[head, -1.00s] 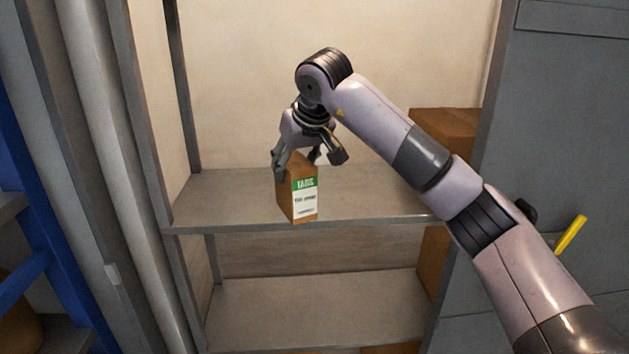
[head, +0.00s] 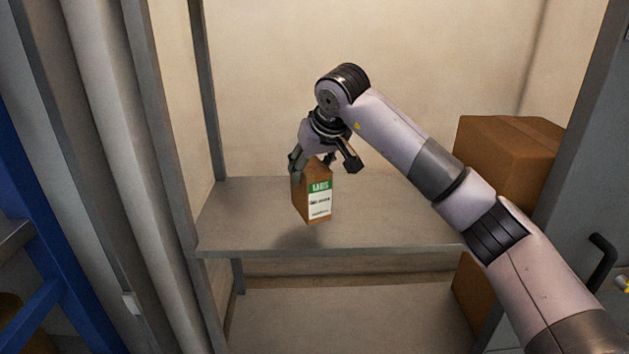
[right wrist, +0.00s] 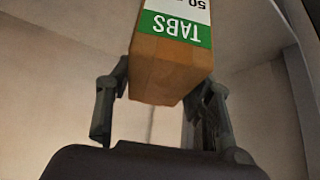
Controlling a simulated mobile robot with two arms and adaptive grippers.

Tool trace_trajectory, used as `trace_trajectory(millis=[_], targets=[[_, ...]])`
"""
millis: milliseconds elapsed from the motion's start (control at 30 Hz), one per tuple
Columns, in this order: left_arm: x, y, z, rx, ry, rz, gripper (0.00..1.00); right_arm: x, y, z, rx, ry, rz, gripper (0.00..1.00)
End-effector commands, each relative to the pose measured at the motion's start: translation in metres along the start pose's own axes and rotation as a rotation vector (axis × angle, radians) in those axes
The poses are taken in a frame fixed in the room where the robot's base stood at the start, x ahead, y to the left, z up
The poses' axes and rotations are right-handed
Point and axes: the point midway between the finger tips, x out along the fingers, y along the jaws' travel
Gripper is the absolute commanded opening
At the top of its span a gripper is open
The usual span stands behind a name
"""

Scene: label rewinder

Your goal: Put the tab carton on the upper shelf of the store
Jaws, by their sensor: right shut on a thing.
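The tab carton (head: 312,192) is a small brown box with a green and white label reading TABS. It hangs upright, slightly tilted, over the upper shelf (head: 240,232), and a shadow shows on the shelf below it. My right gripper (head: 322,166) is shut on the carton's top end from above. In the right wrist view the carton (right wrist: 172,70) sits between the two fingers (right wrist: 165,100). My left gripper is not in view.
A large brown box (head: 508,160) stands at the right end of the upper shelf. A lower shelf (head: 350,315) lies beneath. Grey uprights (head: 168,150) frame the left side. The upper shelf around the carton is clear.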

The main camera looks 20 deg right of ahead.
Motion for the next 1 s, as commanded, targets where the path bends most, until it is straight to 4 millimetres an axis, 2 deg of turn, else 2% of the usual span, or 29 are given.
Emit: trace_trajectory(millis=[133,267,400,633,667,800,1000], targets=[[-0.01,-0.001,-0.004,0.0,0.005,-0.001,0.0,0.018,0.0,0.012,0.0,-0.004,-0.001,0.0],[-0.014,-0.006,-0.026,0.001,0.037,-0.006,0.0,0.03,0.0,0.02,0.001,-0.002,0.0,0.0],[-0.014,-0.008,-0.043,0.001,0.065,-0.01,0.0,0.032,0.0,0.021,0.001,0.002,0.001,0.0],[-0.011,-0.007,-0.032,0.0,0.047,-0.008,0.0,0.035,0.001,0.023,0.0,0.001,0.001,0.0],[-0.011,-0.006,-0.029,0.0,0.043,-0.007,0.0,0.036,0.001,0.024,0.0,-0.001,0.001,0.48],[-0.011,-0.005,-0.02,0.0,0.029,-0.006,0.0,0.035,0.0,0.023,0.0,-0.001,0.001,0.58],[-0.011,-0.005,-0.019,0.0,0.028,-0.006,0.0,0.035,0.0,0.023,0.0,-0.002,0.001,0.68]])
